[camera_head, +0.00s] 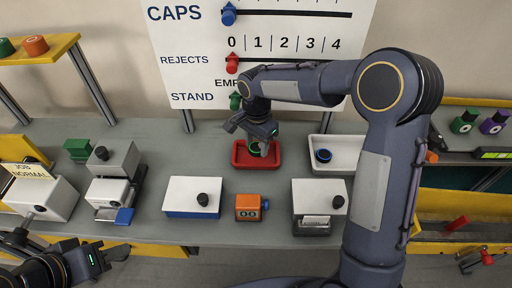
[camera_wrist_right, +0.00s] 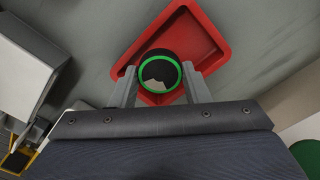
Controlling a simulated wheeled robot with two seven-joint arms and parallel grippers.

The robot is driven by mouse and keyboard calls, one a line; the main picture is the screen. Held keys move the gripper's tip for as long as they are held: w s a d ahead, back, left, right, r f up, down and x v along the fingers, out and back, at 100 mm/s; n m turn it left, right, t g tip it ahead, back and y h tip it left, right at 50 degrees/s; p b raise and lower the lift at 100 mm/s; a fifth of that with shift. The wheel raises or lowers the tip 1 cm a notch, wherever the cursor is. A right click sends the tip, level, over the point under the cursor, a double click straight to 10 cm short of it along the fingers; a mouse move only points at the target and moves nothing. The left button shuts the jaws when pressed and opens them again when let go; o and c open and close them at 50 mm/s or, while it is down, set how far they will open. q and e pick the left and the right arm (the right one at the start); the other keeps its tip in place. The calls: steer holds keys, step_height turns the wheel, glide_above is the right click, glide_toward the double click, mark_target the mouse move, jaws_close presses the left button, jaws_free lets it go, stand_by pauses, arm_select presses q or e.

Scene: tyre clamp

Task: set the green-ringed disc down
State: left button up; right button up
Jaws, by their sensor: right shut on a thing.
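The green-ringed disc (camera_wrist_right: 159,72) is dark with a bright green ring and a pale, jagged-edged patch on its face. My right gripper (camera_wrist_right: 160,88) is shut on it, one finger on each side. In the head view the disc (camera_head: 254,148) shows small under the right gripper (camera_head: 262,146), over the red tray (camera_head: 240,163). The red tray also lies behind the disc in the right wrist view (camera_wrist_right: 204,38). I cannot tell whether the disc touches the tray floor. My left gripper (camera_head: 105,256) is at the lower left, away from the bench objects; its fingers are unclear.
A white tray (camera_head: 345,165) holding a blue-ringed disc (camera_head: 323,155) stands right of the red tray. White boxes with black knobs (camera_head: 190,190) and an orange counter (camera_head: 249,208) stand in front. A board (camera_head: 200,75) with sliders is behind. Bare bench lies left of the red tray.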

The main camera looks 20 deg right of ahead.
mark_target(256, 151)
steer(key=shift+w+d+f, duration=0.1)
steer(key=shift+w+f, duration=0.6)
steer(key=shift+f, duration=1.6)
steer(key=shift+f, duration=0.25)
steer(key=o, duration=1)
steer(key=shift+r, duration=0.1)
steer(key=shift+c, duration=0.2)
